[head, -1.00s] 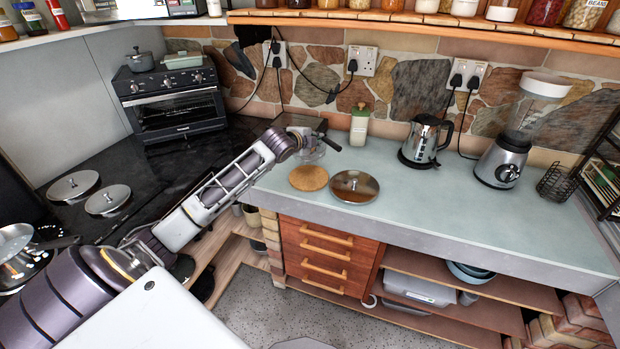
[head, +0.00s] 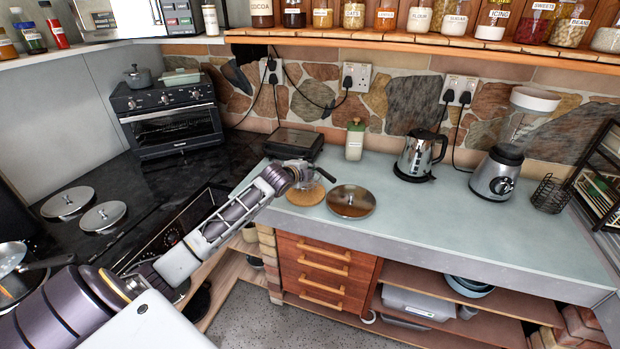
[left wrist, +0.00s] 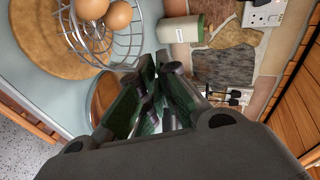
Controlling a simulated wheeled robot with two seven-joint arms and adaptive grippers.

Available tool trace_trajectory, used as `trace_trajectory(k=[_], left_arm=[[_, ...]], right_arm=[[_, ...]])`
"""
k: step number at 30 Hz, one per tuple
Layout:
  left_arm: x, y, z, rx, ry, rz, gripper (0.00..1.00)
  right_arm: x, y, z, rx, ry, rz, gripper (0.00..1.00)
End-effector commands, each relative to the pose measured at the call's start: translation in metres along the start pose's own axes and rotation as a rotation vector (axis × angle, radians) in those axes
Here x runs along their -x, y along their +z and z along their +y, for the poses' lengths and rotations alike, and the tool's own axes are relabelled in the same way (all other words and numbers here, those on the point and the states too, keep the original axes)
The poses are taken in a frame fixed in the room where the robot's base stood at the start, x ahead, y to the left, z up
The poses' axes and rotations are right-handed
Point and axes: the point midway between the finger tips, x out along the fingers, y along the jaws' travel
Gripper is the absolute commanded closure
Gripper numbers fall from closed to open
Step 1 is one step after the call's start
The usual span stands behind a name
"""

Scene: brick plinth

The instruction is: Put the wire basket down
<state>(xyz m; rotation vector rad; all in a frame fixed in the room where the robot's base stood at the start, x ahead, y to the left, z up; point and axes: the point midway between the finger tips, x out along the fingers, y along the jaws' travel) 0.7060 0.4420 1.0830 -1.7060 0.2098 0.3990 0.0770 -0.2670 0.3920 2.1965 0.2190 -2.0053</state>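The wire basket (left wrist: 122,48) shows in the left wrist view, holding brown eggs (left wrist: 117,15). It is over the round brown board (left wrist: 40,35), which also shows in the head view (head: 308,193). My left gripper (left wrist: 157,68) has its fingers closed together at the basket's wire rim. In the head view my left gripper (head: 322,174) is low over the counter, and its wrist hides most of the basket. I cannot tell whether the basket's bottom touches the board. My right gripper is not in view.
A green-topped jar (head: 354,140) and a dark flat appliance (head: 293,143) stand behind. A kettle (head: 418,155), a blender (head: 497,172) and a dark wire holder (head: 551,193) are farther right. The middle counter is clear.

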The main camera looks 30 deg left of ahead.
Motion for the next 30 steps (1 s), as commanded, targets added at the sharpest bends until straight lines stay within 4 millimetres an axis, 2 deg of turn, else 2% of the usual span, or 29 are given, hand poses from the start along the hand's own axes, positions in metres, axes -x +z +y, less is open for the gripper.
trace_trajectory(k=[11, 22, 30], left_arm=[[-0.001, 0.0, 0.001, -0.001, -0.004, 0.0, 1.0], [-0.013, 0.004, 0.03, 0.001, -0.002, 0.0, 1.0], [-0.014, 0.005, 0.034, -0.001, -0.004, 0.0, 1.0]], right_arm=[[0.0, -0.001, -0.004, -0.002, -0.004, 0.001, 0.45], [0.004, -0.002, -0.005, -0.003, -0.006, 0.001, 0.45], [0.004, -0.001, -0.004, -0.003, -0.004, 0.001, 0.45]])
